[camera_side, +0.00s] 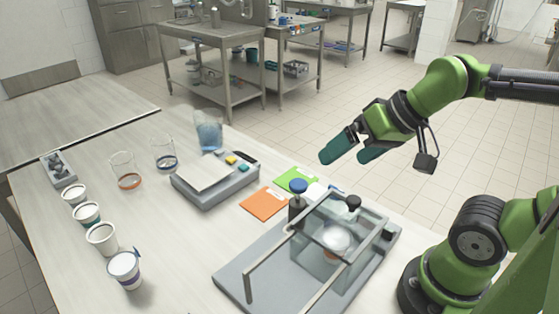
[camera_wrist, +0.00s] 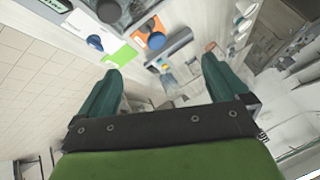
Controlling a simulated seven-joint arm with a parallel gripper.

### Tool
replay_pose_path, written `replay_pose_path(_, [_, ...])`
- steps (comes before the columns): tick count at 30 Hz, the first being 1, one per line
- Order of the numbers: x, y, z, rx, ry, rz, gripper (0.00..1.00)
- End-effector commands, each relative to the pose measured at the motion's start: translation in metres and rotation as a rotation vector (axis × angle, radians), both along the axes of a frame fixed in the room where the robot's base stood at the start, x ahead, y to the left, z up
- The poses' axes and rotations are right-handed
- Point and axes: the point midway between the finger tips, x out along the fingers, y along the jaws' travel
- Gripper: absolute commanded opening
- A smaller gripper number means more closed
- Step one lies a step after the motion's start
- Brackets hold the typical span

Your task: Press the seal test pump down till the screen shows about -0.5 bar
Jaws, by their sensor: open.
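My gripper (camera_side: 345,157) is open and empty, raised in the air beyond the right rear edge of the table. In the wrist view its two green fingers (camera_wrist: 162,66) stand wide apart. The seal test rig stands on a grey base (camera_side: 236,277) at the table's front right, with a clear chamber under a metal frame. A blue-topped knob (camera_side: 298,186) on a dark body stands at its back left, and a black-topped knob (camera_side: 353,202) at its back right. I cannot tell which is the pump. A cup sits inside the chamber. No pressure reading is legible.
Orange (camera_side: 264,204) and green (camera_side: 294,179) cards lie behind the rig. A scale (camera_side: 216,185) stands left of them. Several cups line the table's left side, near two glass beakers (camera_side: 125,170). The air between my gripper and the rig looks clear.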

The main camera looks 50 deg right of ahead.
Motion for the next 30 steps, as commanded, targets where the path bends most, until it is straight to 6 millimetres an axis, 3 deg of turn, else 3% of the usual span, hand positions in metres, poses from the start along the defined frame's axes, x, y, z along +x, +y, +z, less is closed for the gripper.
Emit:
replay_pose_path(7, [0.0, 0.001, 0.001, -0.002, -0.002, 0.007, 0.98])
replay_pose_path(14, [0.008, 0.004, -0.005, -0.007, 0.045, 0.024, 0.63])
replay_pose_path(26, [0.081, 0.014, 0.015, -0.184, 0.356, 0.223, 0.02])
replay_pose_path(30, [0.102, 0.016, 0.024, -0.251, 0.47, 0.288, 0.0])
